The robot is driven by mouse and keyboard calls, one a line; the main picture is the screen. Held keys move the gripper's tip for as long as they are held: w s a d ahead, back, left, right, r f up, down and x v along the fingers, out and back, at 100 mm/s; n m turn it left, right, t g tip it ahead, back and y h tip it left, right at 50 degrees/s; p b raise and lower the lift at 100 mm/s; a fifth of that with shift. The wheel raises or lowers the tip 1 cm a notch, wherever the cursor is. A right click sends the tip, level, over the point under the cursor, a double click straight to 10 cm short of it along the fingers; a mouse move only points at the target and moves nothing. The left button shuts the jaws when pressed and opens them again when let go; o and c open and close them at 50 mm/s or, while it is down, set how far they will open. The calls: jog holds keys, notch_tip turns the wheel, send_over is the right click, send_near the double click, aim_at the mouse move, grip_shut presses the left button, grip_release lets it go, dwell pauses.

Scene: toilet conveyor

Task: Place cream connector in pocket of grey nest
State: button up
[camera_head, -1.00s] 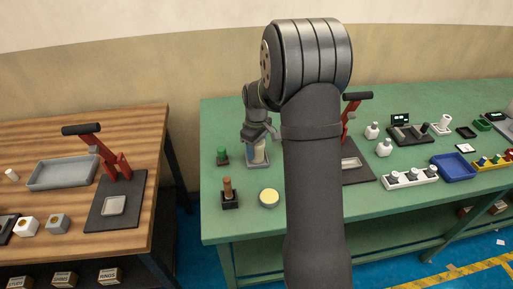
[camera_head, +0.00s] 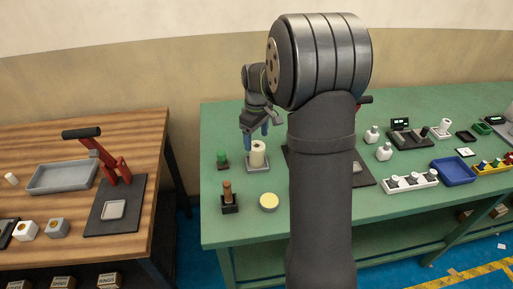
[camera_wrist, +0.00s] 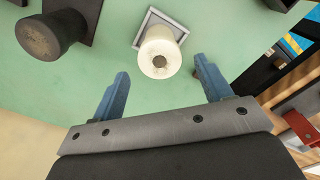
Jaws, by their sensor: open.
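The cream connector (camera_head: 258,156) is an upright cylinder standing in the grey nest (camera_head: 250,168) on the green table. In the wrist view the cream connector (camera_wrist: 160,55) stands inside the square frame of the grey nest (camera_wrist: 152,18), its round end with a small dark hole facing the camera. Its seat inside the pocket is hidden by the connector itself. My gripper (camera_head: 257,136) is open, its blue fingers just behind and above the connector. In the wrist view the fingers of my gripper (camera_wrist: 163,85) are apart and empty, with the connector beyond their tips.
A green knob (camera_head: 222,157) stands left of the nest. A brown peg in a black base (camera_head: 230,205) and a yellow-topped round piece (camera_head: 269,201) are in front. A dark plate (camera_head: 366,177) lies right, partly behind my arm. A wooden table (camera_head: 140,140) is at left.

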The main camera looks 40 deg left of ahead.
aim_at(256, 145)
notch_tip(256, 145, up, 5)
jog(key=shift+f, duration=0.1)
dwell(0.4)
jog(key=shift+f, duration=4.15)
jog(key=shift+f, duration=0.1)
